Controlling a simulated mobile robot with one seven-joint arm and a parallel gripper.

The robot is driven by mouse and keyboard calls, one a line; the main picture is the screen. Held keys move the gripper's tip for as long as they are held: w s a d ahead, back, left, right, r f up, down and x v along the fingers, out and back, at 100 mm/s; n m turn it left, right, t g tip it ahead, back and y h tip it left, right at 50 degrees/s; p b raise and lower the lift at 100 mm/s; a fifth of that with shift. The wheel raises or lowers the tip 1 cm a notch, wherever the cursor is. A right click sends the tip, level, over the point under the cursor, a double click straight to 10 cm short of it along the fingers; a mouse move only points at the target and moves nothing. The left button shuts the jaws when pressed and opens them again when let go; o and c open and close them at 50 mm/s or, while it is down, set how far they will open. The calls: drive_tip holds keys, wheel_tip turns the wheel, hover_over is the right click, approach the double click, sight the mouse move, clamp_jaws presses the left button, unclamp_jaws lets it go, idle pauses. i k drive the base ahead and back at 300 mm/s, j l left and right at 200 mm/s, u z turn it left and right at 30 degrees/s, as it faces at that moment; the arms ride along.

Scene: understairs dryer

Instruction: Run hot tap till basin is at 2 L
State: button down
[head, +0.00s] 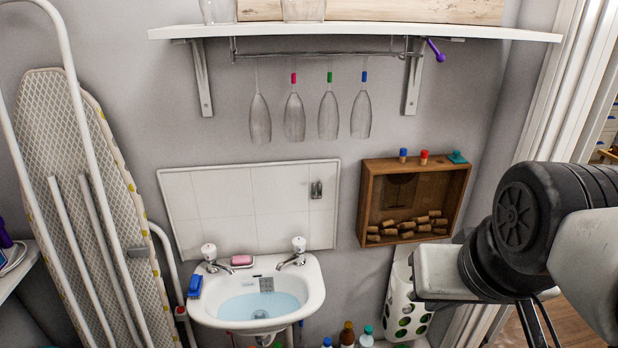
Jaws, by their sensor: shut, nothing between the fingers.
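The white basin (318,292) is on the wall at lower centre and has pale blue water (250,306) in its bowl. A small grey marked plate (266,285) is on the bowl's back wall; its markings are too small to read. A left tap (213,262) and a right tap (293,261) with white tops stand on the back rim. I cannot tell which is hot, and I see no stream from either. My gripper (538,326) is at lower right, well apart from the basin, its dark fingers pointing down, close together and empty. My wrist partly hides it.
A pink soap (242,261) and blue brush (195,285) lie on the basin rim. An ironing board (75,170) leans at left. A wooden box of corks (367,200) is at right, above a white holder (397,315). Glasses (294,118) hang under the shelf (350,32).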

sight(209, 250)
drive_tip(key=j+u, duration=0.45)
drive_tip(key=i+j+u, duration=0.15)
drive_tip(key=j+u, duration=0.2)
drive_tip(key=u, duration=0.15)
drive_tip(key=i+l+u, duration=0.6)
drive_tip(key=i+j, duration=0.05)
drive_tip(key=j, duration=0.05)
